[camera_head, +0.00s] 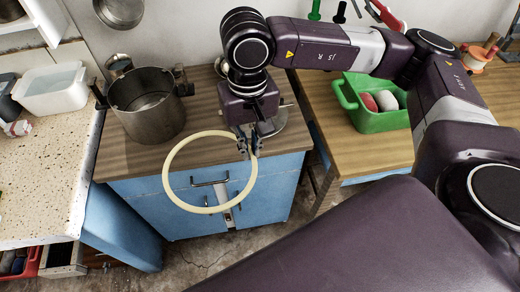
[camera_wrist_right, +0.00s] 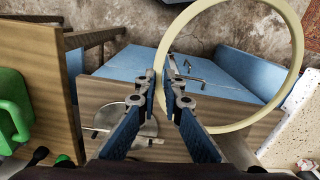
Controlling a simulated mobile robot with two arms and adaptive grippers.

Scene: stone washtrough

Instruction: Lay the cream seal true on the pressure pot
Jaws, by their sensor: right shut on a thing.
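The cream seal (camera_head: 205,211) is a large thin ring. My right gripper (camera_head: 249,148) is shut on its right side in the head view. The ring hangs in front of the counter's front edge, over the blue drawers and apart from the pot. In the right wrist view the seal (camera_wrist_right: 298,52) runs from the fingertips (camera_wrist_right: 168,84) out to the right. The pressure pot (camera_head: 148,118) is an open, dark metal pot with side handles. It stands upright on the wooden counter, left of and behind the gripper, its rim bare. My left gripper is not in view.
A round metal plate or lid (camera_head: 277,121) lies on the counter (camera_head: 125,160) behind my gripper, partly hidden. A green crate (camera_head: 385,121) stands on the right table. A white tub (camera_head: 50,92) sits on the speckled worktop at left. A ladle and pan hang behind.

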